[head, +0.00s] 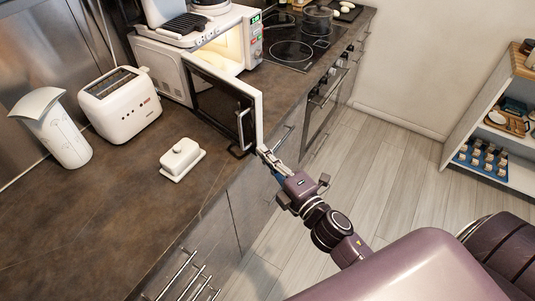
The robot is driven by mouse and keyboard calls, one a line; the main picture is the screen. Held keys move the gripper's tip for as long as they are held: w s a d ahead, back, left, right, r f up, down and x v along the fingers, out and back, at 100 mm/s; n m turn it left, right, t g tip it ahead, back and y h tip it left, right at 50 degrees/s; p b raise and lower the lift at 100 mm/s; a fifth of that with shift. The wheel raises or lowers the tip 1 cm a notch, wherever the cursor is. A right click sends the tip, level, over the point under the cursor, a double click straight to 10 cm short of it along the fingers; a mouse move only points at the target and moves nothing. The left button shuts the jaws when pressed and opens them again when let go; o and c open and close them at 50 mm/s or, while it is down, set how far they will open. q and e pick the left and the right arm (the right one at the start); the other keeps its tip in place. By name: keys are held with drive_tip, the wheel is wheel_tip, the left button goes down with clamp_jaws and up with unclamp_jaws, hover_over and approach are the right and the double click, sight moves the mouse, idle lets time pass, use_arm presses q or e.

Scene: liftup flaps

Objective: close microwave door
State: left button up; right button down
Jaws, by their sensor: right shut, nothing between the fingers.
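The white microwave (172,70) stands on the dark counter at the upper left, its lit interior showing. Its door (222,98) is open and swung out toward me, with a dark window, a white frame and a handle (241,128) near the free edge. My right gripper (265,153) is shut and empty, at the lower corner of the door's free edge. I cannot tell whether it touches the door. My left gripper is out of view.
A white toaster (119,104), a white jug (52,128) and a butter dish (183,159) stand on the counter (110,200) left of the door. A grill and dishes sit on the microwave. A stove (297,50) with a pot (317,19) lies beyond.

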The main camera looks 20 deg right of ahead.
sight(252, 139)
drive_tip(key=w, duration=0.2)
drive_tip(key=w+p, duration=0.1)
drive_tip(key=w, duration=0.1)
drive_tip(key=w+a, duration=0.1)
drive_tip(key=w, duration=0.1)
drive_tip(key=shift+w, duration=0.25)
drive_tip(key=shift+a, duration=0.1)
drive_tip(key=shift+w+d, duration=0.1)
drive_tip(key=shift+d, duration=0.1)
